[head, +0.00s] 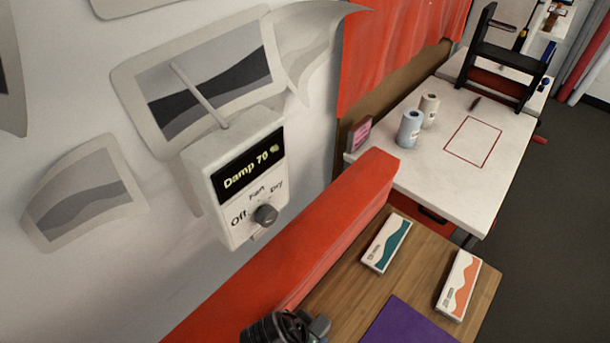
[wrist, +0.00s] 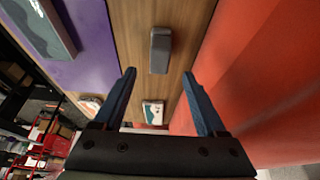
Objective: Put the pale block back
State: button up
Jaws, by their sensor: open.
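My gripper (wrist: 158,75) is open and empty in the wrist view, with its two blue fingers apart above the wooden table. A grey block (wrist: 160,50) lies on the wood just beyond the fingertips. A white box with a teal wave (head: 387,243) lies on the table in the head view; it also shows between the fingers in the wrist view (wrist: 153,112). A white box with an orange wave (head: 458,285) lies to its right. I cannot tell which of these is the pale block. The grey block is not visible in the head view.
A purple mat (head: 412,323) lies on the table; a framed flat item (wrist: 40,25) rests on it. A red padded edge (head: 335,235) runs along the table's left side. A wall control box (head: 237,180) reads "Damp 70 %". A white table (head: 420,170) behind holds two spools.

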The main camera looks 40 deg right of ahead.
jog(key=shift+v, duration=1.5)
